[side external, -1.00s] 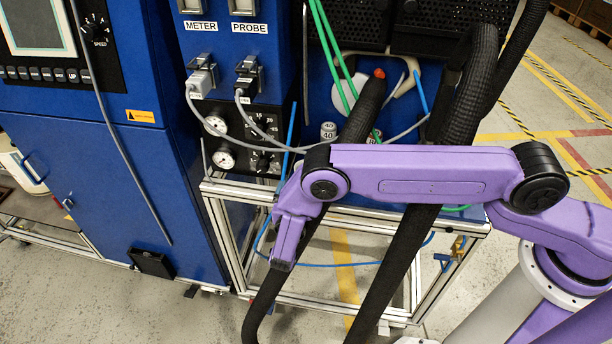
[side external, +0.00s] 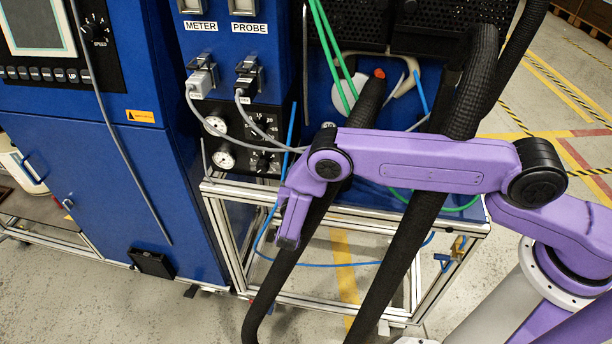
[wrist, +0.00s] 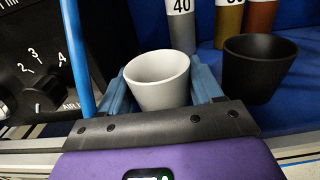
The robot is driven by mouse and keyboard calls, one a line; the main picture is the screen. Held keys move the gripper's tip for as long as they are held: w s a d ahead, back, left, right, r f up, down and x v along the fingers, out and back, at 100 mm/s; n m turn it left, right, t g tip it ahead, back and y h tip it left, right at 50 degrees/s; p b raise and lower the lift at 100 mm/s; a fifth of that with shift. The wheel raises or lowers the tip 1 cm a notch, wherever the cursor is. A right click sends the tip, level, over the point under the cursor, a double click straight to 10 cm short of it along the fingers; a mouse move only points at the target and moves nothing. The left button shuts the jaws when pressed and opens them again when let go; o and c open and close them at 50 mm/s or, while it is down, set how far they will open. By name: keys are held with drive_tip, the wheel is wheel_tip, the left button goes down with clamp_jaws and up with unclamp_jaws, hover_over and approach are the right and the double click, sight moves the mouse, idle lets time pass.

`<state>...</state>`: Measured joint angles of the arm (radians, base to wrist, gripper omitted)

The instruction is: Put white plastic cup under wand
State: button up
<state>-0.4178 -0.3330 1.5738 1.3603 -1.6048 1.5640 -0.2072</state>
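The white plastic cup (wrist: 158,82) looks pale grey-white in the wrist view. It is upright and empty, between the two blue fingers of my gripper (wrist: 162,98). The fingers are spread on either side of the cup. I cannot tell whether they press on it, because its base is hidden by the gripper's dark front edge. In the side view my gripper hangs down at the end of the purple arm (side external: 290,235), in front of the metal frame; the cup is not visible there. I cannot make out the wand with certainty in either view.
A black cup (wrist: 258,68) stands close right of the white cup on a blue surface. Labelled containers, one marked 40 (wrist: 180,25), stand behind. A knob panel (wrist: 35,65) and blue tube (wrist: 78,50) are left. Thick black hoses (side external: 410,240) run close to my arm.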

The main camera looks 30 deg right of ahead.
drive_tip(key=shift+r, duration=0.2)
drive_tip(key=shift+r, duration=0.3)
drive_tip(key=shift+a, duration=0.1)
idle(0.4)
drive_tip(key=shift+v, duration=5)
